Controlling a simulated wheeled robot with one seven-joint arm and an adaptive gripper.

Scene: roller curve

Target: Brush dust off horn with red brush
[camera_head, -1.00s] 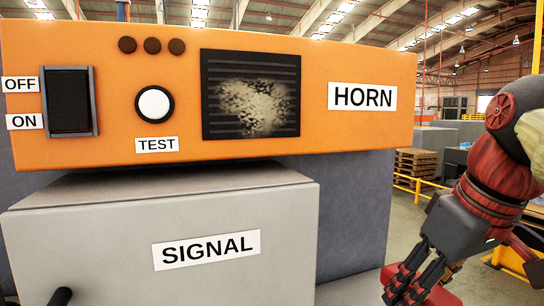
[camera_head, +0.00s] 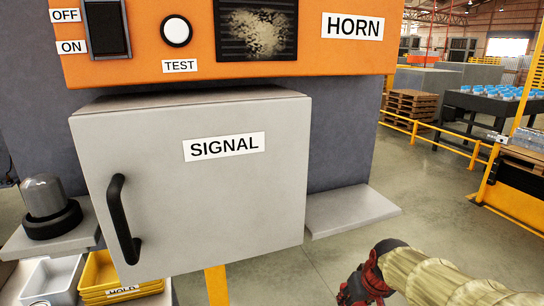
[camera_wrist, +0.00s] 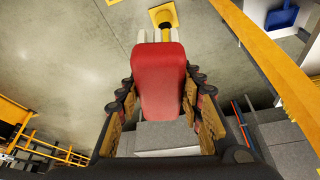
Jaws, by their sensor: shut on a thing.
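The horn is a dark slatted grille (camera_head: 228,50) in the orange box labelled HORN, at the top of the head view; its upper edge is cut off. A pale, patchy coat of dust (camera_head: 262,32) covers its middle. My gripper (camera_wrist: 161,88) is shut on the red brush (camera_wrist: 160,75) in the wrist view, with fingers on both sides of its red body. Pale bristles show at the brush's far end. In the head view my arm is at the bottom right, below and well apart from the horn; the brush cannot be made out there.
A grey SIGNAL cabinet (camera_head: 200,190) with a black handle (camera_head: 122,220) stands below the horn box. A light grey shelf (camera_head: 350,210) juts out to its right. A yellow bin (camera_head: 105,275) and white bin (camera_head: 52,280) sit lower left. Yellow rails (camera_head: 440,135) stand at the right.

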